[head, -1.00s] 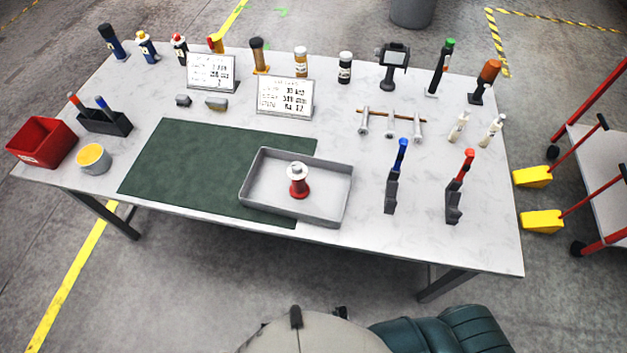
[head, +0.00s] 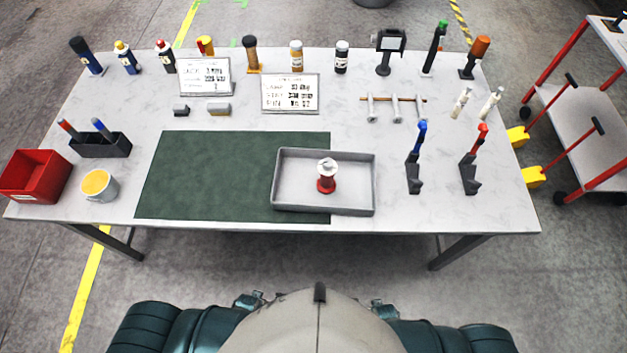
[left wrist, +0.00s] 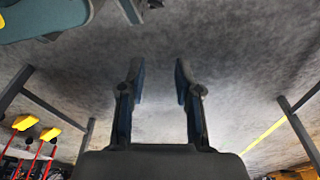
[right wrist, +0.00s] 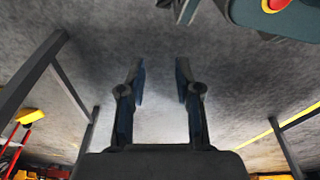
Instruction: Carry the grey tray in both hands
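The grey tray (head: 292,208) lies on the table near its front edge, partly over the right end of the dark green mat (head: 220,175). A red casting (head: 326,181) with a pale top stands upright inside the tray, right of its middle. Neither gripper shows in the head view. In the left wrist view my left gripper (left wrist: 158,75) is open and empty, with bare floor beyond its fingers. In the right wrist view my right gripper (right wrist: 159,75) is also open and empty over the floor. Both are apart from the tray.
Two dark stands with a blue handle (head: 414,175) and a red handle (head: 472,177) are right of the tray. A red bin (head: 35,177) and a yellow-topped cup (head: 99,186) stand at the left. Bottles and two sign boards (head: 291,93) line the back. A cart (head: 575,125) stands at the right.

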